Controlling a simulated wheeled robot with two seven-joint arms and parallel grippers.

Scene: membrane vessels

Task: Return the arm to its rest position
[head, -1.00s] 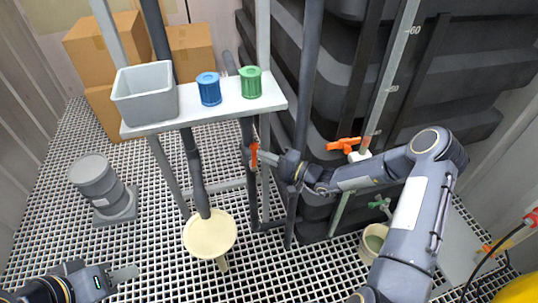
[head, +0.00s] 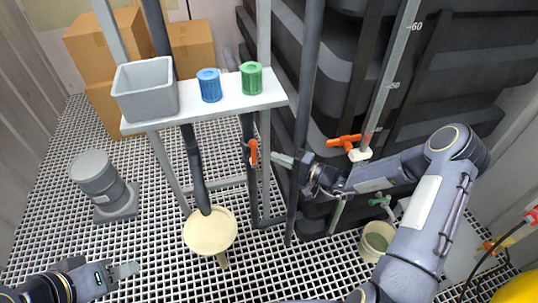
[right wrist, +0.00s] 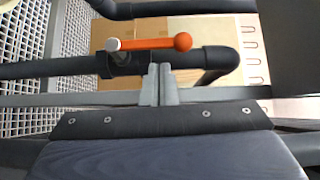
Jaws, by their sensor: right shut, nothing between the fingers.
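My right gripper (head: 280,159) is shut and empty, just right of a valve with an orange handle (head: 253,151) on a dark pipe. A small gap separates the fingertips from the handle. In the right wrist view the shut fingers (right wrist: 160,72) point at the pipe, and the orange handle (right wrist: 155,43) lies along it. My right arm reaches in from the right, bent at the elbow. My left gripper (head: 125,270) is at the lower left, low over the grating; its finger opening cannot be made out.
A white shelf (head: 230,108) holds a grey bin (head: 145,88), a blue cup (head: 209,85) and a green cup (head: 251,78). A dark post (head: 304,80) stands beside my right gripper. Another orange valve handle (head: 344,141), a cream funnel (head: 210,232) and a bucket (head: 376,241) are nearby.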

